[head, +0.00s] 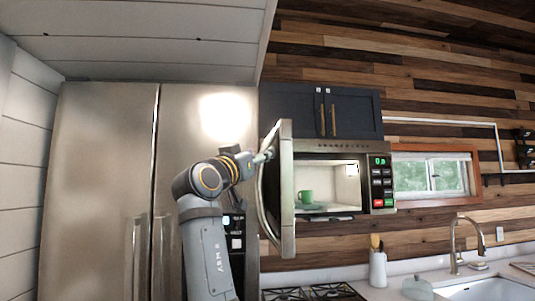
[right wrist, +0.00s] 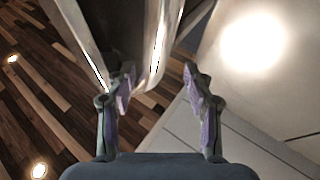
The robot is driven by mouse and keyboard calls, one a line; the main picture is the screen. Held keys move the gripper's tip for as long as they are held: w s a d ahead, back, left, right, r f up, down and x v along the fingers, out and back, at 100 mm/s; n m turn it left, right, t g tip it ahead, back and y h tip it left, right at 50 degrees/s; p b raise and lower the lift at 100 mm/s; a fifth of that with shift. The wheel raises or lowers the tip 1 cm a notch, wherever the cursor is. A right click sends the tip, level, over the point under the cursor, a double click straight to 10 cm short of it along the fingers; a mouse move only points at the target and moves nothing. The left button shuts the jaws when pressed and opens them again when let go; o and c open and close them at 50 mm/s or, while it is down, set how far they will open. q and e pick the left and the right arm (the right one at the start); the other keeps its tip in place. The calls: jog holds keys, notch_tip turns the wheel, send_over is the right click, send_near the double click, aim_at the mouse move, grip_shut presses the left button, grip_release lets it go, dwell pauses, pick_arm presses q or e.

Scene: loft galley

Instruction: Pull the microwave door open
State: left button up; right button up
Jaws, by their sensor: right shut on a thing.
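The microwave (head: 340,147) hangs below the dark cabinet. Its door (head: 287,190) stands wide open, swung out toward me and seen nearly edge-on. The curved metal handle (head: 262,205) is on the door's left side. My right gripper (head: 266,155) is at the upper part of the handle. The contact itself is partly hidden in the head view. A green mug (head: 305,196) stands inside the lit microwave. My left gripper is out of view.
A tall steel fridge (head: 100,190) stands at the left, behind my right arm. A stove (head: 315,292) lies below the microwave. The space right of the door is clear.

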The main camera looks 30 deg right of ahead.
jog(key=w+a+f, duration=0.1)
jog(key=a+f, duration=0.2)
jog(key=a, duration=0.6)
jog(key=shift+w+a+f+b, duration=0.15)
jog(key=shift+w+a+b, duration=0.15)
jog(key=shift+w, duration=0.1)
jog(key=shift+w, duration=0.1)
